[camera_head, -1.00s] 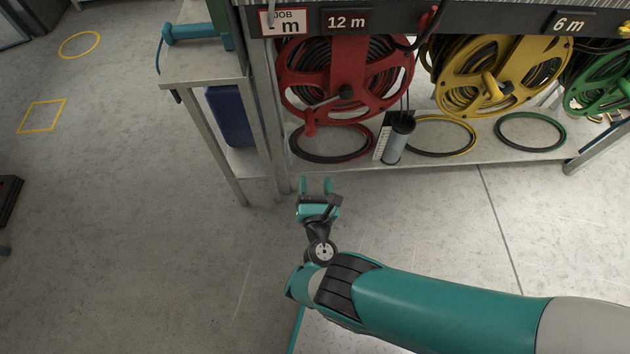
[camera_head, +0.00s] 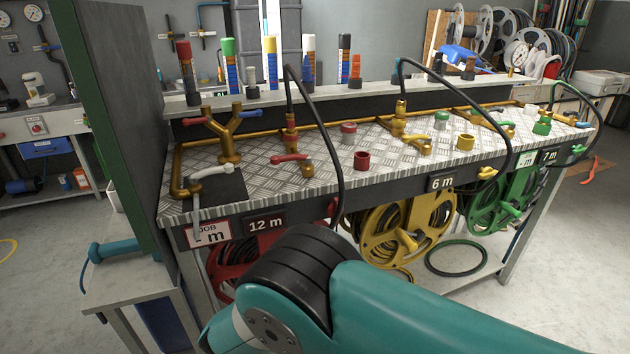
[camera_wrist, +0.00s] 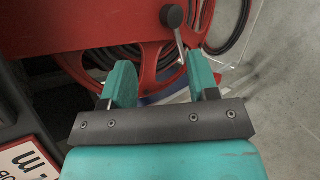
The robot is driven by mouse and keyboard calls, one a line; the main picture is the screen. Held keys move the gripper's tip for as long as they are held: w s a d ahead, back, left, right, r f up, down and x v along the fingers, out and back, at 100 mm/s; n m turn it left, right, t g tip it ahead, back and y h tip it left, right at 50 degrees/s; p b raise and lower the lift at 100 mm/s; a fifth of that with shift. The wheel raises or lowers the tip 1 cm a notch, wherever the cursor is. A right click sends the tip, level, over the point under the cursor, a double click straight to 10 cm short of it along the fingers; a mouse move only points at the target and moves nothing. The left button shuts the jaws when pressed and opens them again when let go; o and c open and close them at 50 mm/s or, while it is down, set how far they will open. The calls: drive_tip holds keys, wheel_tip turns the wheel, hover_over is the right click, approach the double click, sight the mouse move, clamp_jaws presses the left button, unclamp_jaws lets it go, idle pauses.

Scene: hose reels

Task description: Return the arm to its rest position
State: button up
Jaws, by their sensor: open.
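My gripper (camera_wrist: 162,84) shows in the wrist view with its two teal fingers apart and nothing between them. Behind the fingers is the red hose reel (camera_wrist: 90,25) with its dark crank knob; I cannot tell how far off it is. In the head view my teal arm crosses the lower right, and its elbow covers part of the red reel (camera_head: 228,258). My gripper is hidden in the head view.
A metal workbench (camera_head: 330,170) with brass pipes and valves stands ahead, the yellow reel (camera_head: 405,232) and green reel (camera_head: 500,200) under it. A side table (camera_head: 125,285) holds a teal tool (camera_head: 112,250). Open floor lies right.

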drive_tip(key=s+d+r+m+g+p, duration=0.15)
drive_tip(key=d+r+m, duration=0.3)
drive_tip(key=r, duration=0.45)
drive_tip(key=s+d+r+m+g+y+p, duration=0.1)
drive_tip(key=d+r+m+g, duration=0.2)
drive_tip(key=d+r, duration=0.35)
drive_tip(key=s+d+r+m+g+p, duration=0.1)
drive_tip(key=d+r+m+g, duration=0.2)
drive_tip(key=r, duration=0.7)
drive_tip(key=s+d+r+m+g+y+p, duration=0.1)
drive_tip(key=s+d+r+m, duration=0.1)
drive_tip(key=s+r, duration=0.3)
drive_tip(key=s+d+r+m+g+y+p, duration=0.1)
drive_tip(key=s+d+r, duration=0.4)
drive_tip(key=s, duration=0.5)
drive_tip(key=s+d+r+m+g+y+p, duration=0.1)
drive_tip(key=s+d+r, duration=0.3)
drive_tip(key=s, duration=0.4)
drive_tip(key=shift+s+r+m+g+y+p, duration=0.35)
drive_tip(key=shift+r+m+g+y, duration=0.15)
drive_tip(key=shift+m, duration=0.35)
